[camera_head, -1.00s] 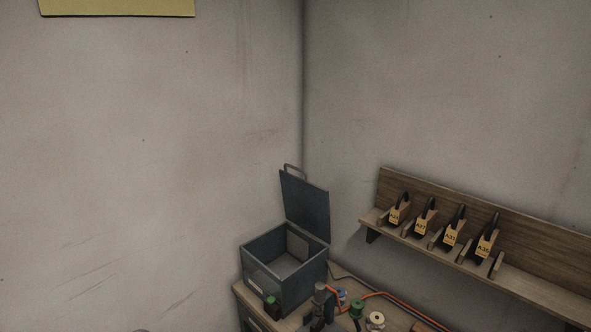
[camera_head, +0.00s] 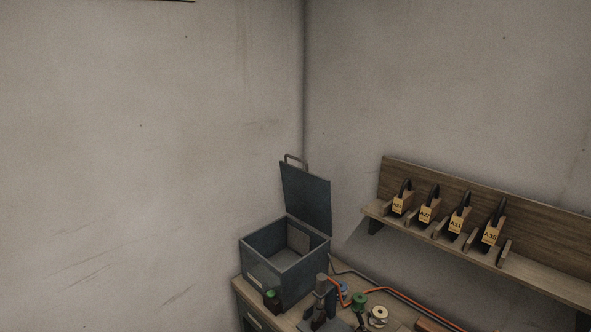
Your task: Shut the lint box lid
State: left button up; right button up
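The lint box (camera_head: 283,277) is a dark blue-grey metal box at the back corner of the bench. Its lid (camera_head: 306,198) stands open, upright at the back right edge, with a handle (camera_head: 294,160) at its top. The inside of the box is visible and looks mostly empty, with a pale panel on an inner wall. Neither of my grippers is in view.
A wooden wall shelf (camera_head: 480,257) on the right holds several dark tools with yellow tags. On the bench (camera_head: 291,322) by the box are a green-capped item (camera_head: 272,298), small spools (camera_head: 378,316) and an orange cable (camera_head: 400,299). Walls meet behind the box.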

aim_at(308, 195)
jog(key=k, duration=0.45)
jog(key=u, duration=1.25)
jog(key=i, duration=1.2)
jog(key=z, duration=0.65)
